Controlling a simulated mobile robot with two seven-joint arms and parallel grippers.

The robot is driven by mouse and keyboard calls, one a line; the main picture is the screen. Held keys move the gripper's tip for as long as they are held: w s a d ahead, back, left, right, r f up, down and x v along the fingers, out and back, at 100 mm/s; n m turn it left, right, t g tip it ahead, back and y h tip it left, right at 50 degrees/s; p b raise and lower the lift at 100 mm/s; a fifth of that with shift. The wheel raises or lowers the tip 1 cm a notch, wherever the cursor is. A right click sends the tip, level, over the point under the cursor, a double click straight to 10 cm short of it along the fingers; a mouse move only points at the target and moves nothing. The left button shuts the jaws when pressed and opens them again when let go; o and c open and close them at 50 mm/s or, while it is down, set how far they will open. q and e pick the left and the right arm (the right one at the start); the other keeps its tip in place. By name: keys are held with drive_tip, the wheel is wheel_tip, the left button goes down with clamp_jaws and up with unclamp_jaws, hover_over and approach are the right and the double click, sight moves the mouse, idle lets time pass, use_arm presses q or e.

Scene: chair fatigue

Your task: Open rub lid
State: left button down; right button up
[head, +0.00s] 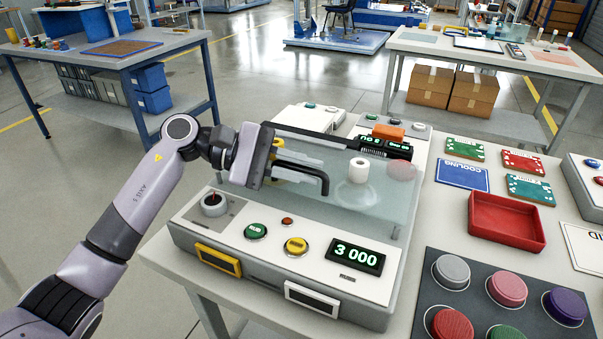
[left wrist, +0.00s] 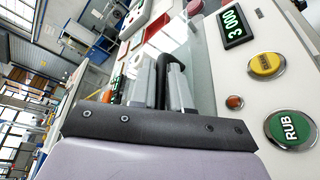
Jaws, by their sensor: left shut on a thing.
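The rub machine (head: 205,240) is a white and grey box on the table, with a green RUB button (head: 256,230), a yellow button (head: 296,246) and a display reading 3 000 (head: 357,256). Its clear lid (head: 340,212) appears down over the chamber, where a white cylinder (head: 359,168) shows through. A black bar handle (head: 318,180) stands on the lid. My left gripper (head: 290,168) is shut on this handle. In the left wrist view the handle (left wrist: 168,62) shows between the grey fingers. My right gripper is out of view.
A red tray (head: 505,222), several coloured cards and a dark board (head: 470,310) with coloured discs lie right of the machine. A small display unit (head: 385,143) stands behind the lid. Open floor lies left of the table.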

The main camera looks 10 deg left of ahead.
use_arm(q)
drive_tip(key=w+r+n, duration=0.1)
drive_tip(key=r, duration=0.1)
drive_tip(key=w+r+n+g, duration=0.1)
drive_tip(key=r, duration=0.1)
drive_tip(key=r+n+y, duration=0.1)
drive_tip(key=shift+w+d+r, duration=0.4)
drive_tip(key=shift+w+d+r+n+g+y+p, duration=0.2)
drive_tip(key=shift+w+r+n+g+p, duration=0.15)
drive_tip(key=shift+w+r, duration=0.2)
drive_tip(key=shift+w+d+r+n+g+y+p, duration=0.1)
drive_tip(key=shift+w+d+r+n+g+p, duration=0.05)
drive_tip(key=shift+w+r+n+g+p, duration=0.3)
drive_tip(key=c, duration=1.4)
unclamp_jaws()
drive_tip(key=shift+c, duration=0.2)
drive_tip(key=b+v, duration=0.1)
drive_tip(key=v, duration=0.6)
